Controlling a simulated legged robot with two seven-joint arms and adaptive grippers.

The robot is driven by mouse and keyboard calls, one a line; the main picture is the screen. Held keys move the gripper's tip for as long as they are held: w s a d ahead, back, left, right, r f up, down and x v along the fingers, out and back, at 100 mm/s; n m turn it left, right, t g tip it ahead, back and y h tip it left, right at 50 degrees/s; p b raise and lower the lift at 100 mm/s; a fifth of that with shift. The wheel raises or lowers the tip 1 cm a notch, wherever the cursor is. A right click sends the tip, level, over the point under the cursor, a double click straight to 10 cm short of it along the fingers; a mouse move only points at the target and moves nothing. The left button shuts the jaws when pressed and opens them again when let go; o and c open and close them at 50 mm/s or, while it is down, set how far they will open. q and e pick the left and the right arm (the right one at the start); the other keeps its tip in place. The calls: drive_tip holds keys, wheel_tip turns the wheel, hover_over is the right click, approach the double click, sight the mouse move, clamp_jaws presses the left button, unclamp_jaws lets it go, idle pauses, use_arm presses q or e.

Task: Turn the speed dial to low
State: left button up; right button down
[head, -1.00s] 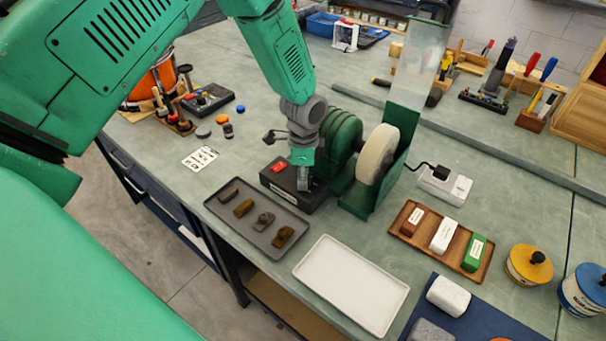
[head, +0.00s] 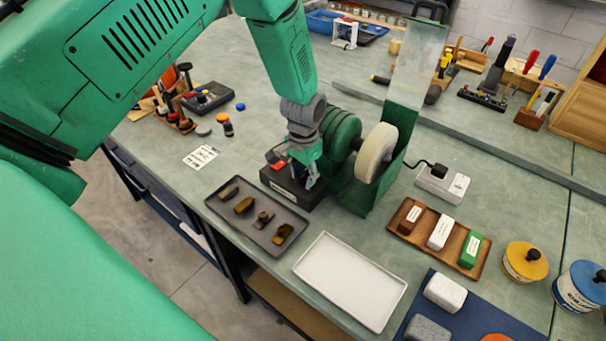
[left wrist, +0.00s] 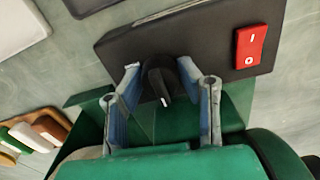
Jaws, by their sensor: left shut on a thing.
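The speed dial is a black knob (left wrist: 160,78) on the dark control box (left wrist: 205,38), seen in the left wrist view between my fingers. The box also shows in the head view (head: 300,196), at the left of the green grinder (head: 340,140) with its pale wheel (head: 377,153). My left gripper (left wrist: 160,88) is shut on the knob, a finger on each side; in the head view the gripper (head: 306,172) hides the dial. A red rocker switch (left wrist: 250,46) sits beside the knob. My right gripper is in neither view.
A dark tray (head: 222,207) with several small brown pieces lies in front of the box. An empty white tray (head: 350,281) is nearer the front edge. A wooden tray (head: 403,226) of bars and a power strip (head: 443,184) are to the right.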

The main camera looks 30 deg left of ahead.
sight(304, 171)
use_arm(q)
drive_tip(key=shift+w+n, duration=0.1)
drive_tip(key=shift+n, duration=0.4)
drive_tip(key=o, duration=1.1)
drive_tip(key=shift+o, duration=0.2)
drive_tip(key=shift+r, duration=0.2)
wheel_tip(304, 171, up, 11)
drive_tip(key=shift+r, duration=0.2)
